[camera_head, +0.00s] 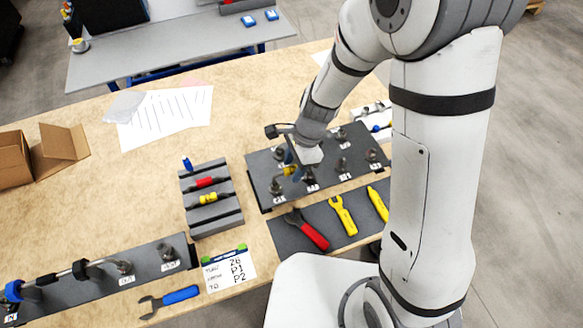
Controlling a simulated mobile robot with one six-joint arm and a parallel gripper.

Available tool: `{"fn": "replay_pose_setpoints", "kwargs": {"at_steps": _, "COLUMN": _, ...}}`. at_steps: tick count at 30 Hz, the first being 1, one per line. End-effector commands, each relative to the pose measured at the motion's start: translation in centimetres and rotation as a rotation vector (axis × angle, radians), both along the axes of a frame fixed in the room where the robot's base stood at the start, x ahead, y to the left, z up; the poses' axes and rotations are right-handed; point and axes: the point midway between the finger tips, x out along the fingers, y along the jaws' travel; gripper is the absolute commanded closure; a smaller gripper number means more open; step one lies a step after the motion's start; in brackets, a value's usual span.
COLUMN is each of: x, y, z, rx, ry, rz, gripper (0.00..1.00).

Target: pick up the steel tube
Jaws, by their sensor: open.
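My gripper (291,170) is small and partly hidden by its own wrist. It is open, low over the dark board with fittings (335,196). A yellow piece and dark fittings show right by its fingers; I cannot tell if it touches them. I cannot make out the steel tube with certainty. A thin metallic tube-like piece (62,273) lies along the dark panel (150,262) at lower left, between a blue end and a black fitting, well away from my gripper.
A grey rack (215,219) holds red and yellow pieces. Red and yellow tools lie on a dark mat (284,236). A blue wrench (180,295) and a label card (230,270) lie in front.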

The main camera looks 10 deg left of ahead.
Motion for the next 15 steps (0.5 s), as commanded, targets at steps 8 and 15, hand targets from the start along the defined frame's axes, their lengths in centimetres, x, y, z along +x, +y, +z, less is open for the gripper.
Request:
{"fn": "replay_pose_setpoints", "kwargs": {"at_steps": 8, "x": -0.5, "y": 0.8, "z": -2.9, "rx": -0.001, "ry": 0.001, "rz": 0.002, "gripper": 0.57}}
{"fn": "replay_pose_setpoints", "kwargs": {"at_steps": 15, "x": -0.5, "y": 0.8, "z": -3.0, "rx": 0.0, "ry": 0.0, "rz": 0.004, "gripper": 0.59}}
